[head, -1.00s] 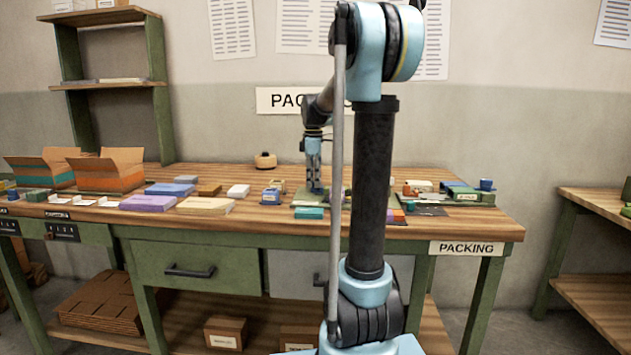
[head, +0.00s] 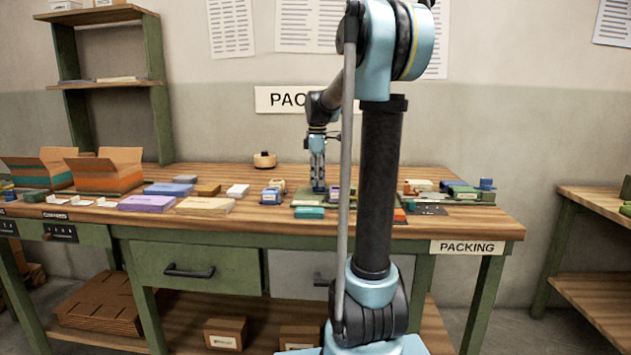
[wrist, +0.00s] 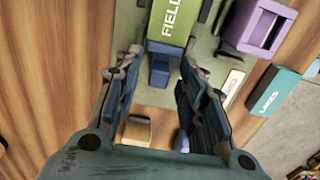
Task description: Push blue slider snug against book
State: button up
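A green book marked "FIELD" (wrist: 172,20) lies at the top middle of the wrist view. A blue block (wrist: 160,66), which looks like the slider, sits just below the book's near end. I cannot tell whether the two touch. My gripper (wrist: 161,60) points down with its two fingers apart. The blue block shows between the fingertips, and I cannot tell whether either finger touches it. In the head view my gripper (head: 318,186) is low over the bench, and the slider and book are too small to make out clearly.
A purple holder (wrist: 258,28) and a teal box (wrist: 272,91) lie to the right in the wrist view. A small wooden block (wrist: 137,131) is near the gripper's palm. Bare wooden tabletop (wrist: 50,60) is at left. Open cartons (head: 105,182) stand at the bench's left.

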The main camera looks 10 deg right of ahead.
notch_tip(320, 180, up, 11)
jog(key=shift+w+a, duration=0.2)
jog(key=shift+a, duration=0.1)
dwell(0.4)
